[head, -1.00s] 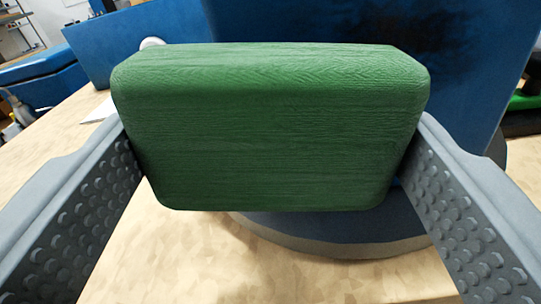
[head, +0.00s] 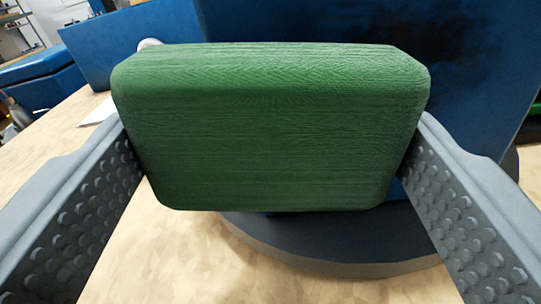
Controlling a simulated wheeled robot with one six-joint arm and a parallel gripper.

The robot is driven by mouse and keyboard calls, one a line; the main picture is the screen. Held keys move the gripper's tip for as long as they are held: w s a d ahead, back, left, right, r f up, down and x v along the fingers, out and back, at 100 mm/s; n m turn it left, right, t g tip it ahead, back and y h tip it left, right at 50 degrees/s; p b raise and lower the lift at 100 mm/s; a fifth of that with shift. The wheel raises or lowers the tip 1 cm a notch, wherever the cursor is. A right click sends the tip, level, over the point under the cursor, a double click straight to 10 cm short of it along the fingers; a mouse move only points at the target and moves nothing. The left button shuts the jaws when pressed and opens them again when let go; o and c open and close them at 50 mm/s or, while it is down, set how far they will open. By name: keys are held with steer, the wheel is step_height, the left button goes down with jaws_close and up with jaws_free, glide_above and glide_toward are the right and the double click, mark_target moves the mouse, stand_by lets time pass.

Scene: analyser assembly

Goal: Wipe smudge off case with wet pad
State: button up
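A green block-shaped pad (head: 270,130) with rounded corners fills the middle of the head view. My gripper (head: 272,165) is shut on it, with one grey studded finger against each side. Behind the pad stands a blue case (head: 470,70) with a dark, blackish smudge (head: 390,22) on its face near the top. The pad hides much of the case's lower face. I cannot tell whether the pad touches the case.
The case stands on a round dark base (head: 330,245) on a light wooden table (head: 190,265). Another blue box (head: 125,40) stands at the back left. A rounded white thing (head: 149,43) shows partly behind the pad. The table's near left is clear.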

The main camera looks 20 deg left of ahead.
mark_target(388, 149)
steer(key=shift+w+a, duration=0.1)
steer(key=shift+w, duration=0.3)
steer(key=shift+w+d, duration=0.2)
steer(key=shift+d, duration=0.65)
steer(key=shift+w+d, duration=0.15)
steer(key=shift+d, duration=0.7)
steer(key=shift+w+d, duration=0.35)
steer(key=shift+d, duration=0.75)
steer(key=shift+w+d, duration=0.35)
steer(key=shift+d, duration=0.75)
steer(key=shift+w+d, duration=0.35)
steer(key=shift+d, duration=0.75)
steer(key=shift+w, duration=0.1)
steer(key=shift+a, duration=0.15)
